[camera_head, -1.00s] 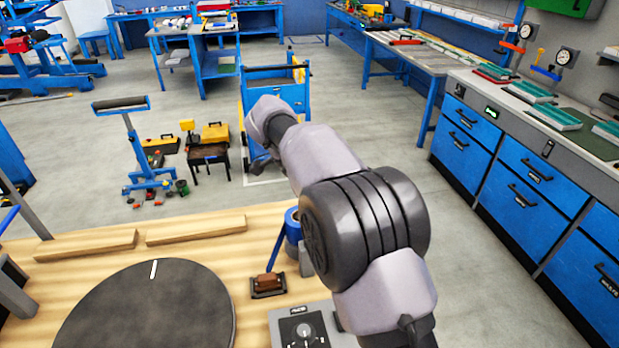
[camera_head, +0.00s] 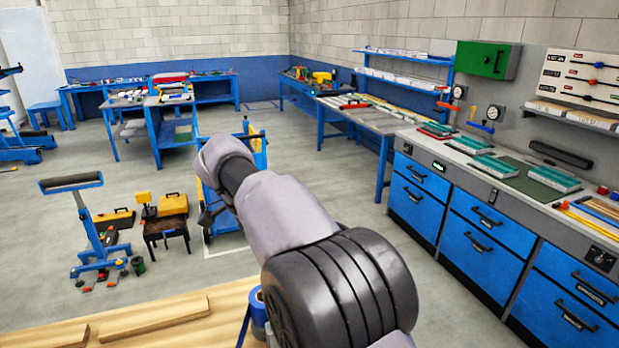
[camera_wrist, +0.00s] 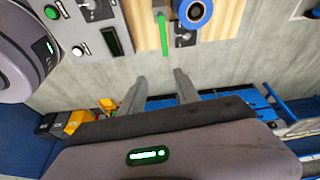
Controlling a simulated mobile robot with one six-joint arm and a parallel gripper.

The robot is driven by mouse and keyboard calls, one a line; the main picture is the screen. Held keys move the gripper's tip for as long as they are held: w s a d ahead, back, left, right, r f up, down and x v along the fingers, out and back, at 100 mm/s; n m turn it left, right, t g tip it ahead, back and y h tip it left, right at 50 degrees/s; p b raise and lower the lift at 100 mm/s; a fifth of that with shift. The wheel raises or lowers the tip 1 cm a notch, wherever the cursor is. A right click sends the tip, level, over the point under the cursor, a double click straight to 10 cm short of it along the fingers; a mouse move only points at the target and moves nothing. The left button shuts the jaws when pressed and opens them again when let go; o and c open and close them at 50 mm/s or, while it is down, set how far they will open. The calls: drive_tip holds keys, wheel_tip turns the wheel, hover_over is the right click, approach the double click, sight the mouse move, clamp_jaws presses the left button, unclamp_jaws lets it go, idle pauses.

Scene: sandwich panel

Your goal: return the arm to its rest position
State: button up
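My arm rises from the bottom right of the head view toward the upper left, with its dark, ribbed joint low in the picture. Its wrist end stands in front of the blue trolley (camera_head: 255,150). In the head view my gripper is mostly hidden behind the wrist; only a small dark part shows. In the wrist view my gripper (camera_wrist: 160,76) has two grey fingers set apart, with bare floor showing between them. It holds nothing and its fingers appear to touch nothing.
The wooden bench top (camera_head: 230,300) lies at the bottom, with wooden strips (camera_head: 150,318) and a blue cylindrical fixture (camera_head: 257,305). Blue drawer cabinets (camera_head: 480,235) line the right. A roller stand (camera_head: 80,220) and toolboxes (camera_head: 165,207) stand on the left floor. Open floor lies between.

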drive_tip(key=s+d+r+n+t+y+b, duration=0.1)
drive_tip(key=s+d+r+n+y+b, duration=0.1)
drive_tip(key=s+d, duration=0.6)
drive_tip(key=s+d+r+n+y+b, duration=0.1)
drive_tip(key=s+d+n+y+b, duration=0.15)
drive_tip(key=s+d, duration=0.45)
drive_tip(key=s+d+f+n+t+b, duration=0.1)
drive_tip(key=s+d+f, duration=0.2)
drive_tip(key=s, duration=0.3)
drive_tip(key=s+d+f+n+t+b, duration=0.1)
drive_tip(key=s+d+f+n+t, duration=0.1)
drive_tip(key=s+f, duration=0.3)
drive_tip(key=shift+s+d+f+y, duration=0.25)
drive_tip(key=shift+s+d+y, duration=0.2)
drive_tip(key=shift+s+d, duration=0.35)
